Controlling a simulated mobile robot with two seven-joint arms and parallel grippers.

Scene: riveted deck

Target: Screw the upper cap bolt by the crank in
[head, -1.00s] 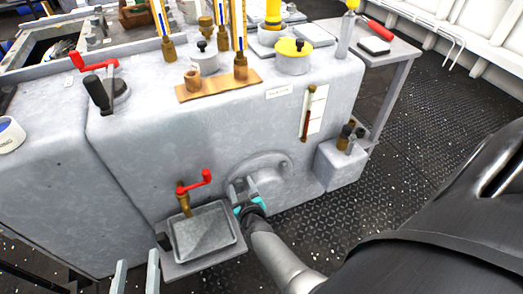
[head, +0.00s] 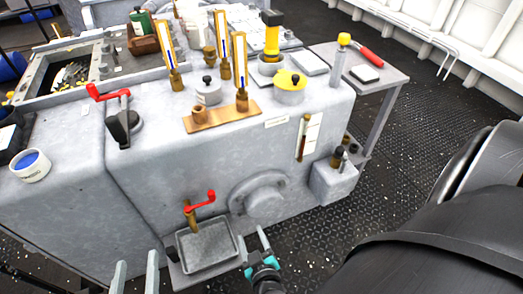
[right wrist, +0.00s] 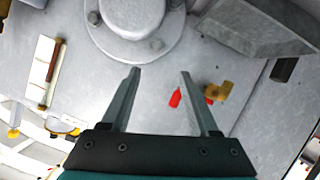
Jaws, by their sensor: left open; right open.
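The round grey cap (head: 265,198) sits on the lower front face of the grey machine. I cannot tell which is the upper bolt. A red-handled crank (head: 108,92) stands on the machine's upper left. My right gripper (head: 251,236) is open and empty, below and apart from the cap; it also shows in the right wrist view (right wrist: 160,73). My left gripper (head: 135,265) is open and empty at the bottom left.
A brass tap with a red handle (head: 199,203) stands over a grey drip tray (head: 178,258), left of my right gripper. A grey box (head: 333,183) juts out at the machine's right. Gauges and pots crowd the top. Dark deck (head: 330,235) lies clear at right.

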